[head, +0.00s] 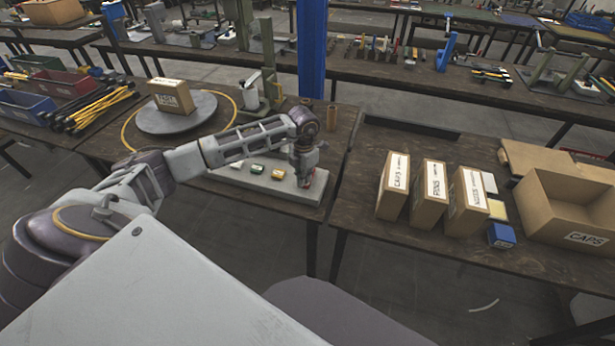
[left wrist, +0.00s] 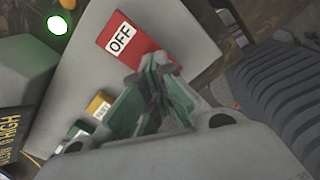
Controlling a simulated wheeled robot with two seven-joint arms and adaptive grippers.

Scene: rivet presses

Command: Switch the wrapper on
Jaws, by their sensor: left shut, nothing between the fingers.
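The wrapper shows a round grey turntable (head: 200,118) with a labelled cardboard box (head: 172,97) on it. Its grey control panel (head: 235,181) lies along the table's front edge, with small white, green and yellow pieces on top. My left gripper (head: 304,180) is shut and empty at the panel's right end. In the left wrist view, the left gripper's fingertips (left wrist: 160,68) are beside the lower edge of a red plate marked OFF (left wrist: 120,38); contact cannot be told. A yellow piece (left wrist: 98,104) and a green piece (left wrist: 78,133) are to the left. My right gripper is not in view.
A green lamp (left wrist: 57,25) glows beside an orange one (left wrist: 68,4). Labelled cartons (head: 428,195), a blue block (head: 501,235) and an open box marked CAPS (head: 570,232) stand on the right table. Yellow-black rods (head: 95,108) lie left. A blue post (head: 312,45) rises behind.

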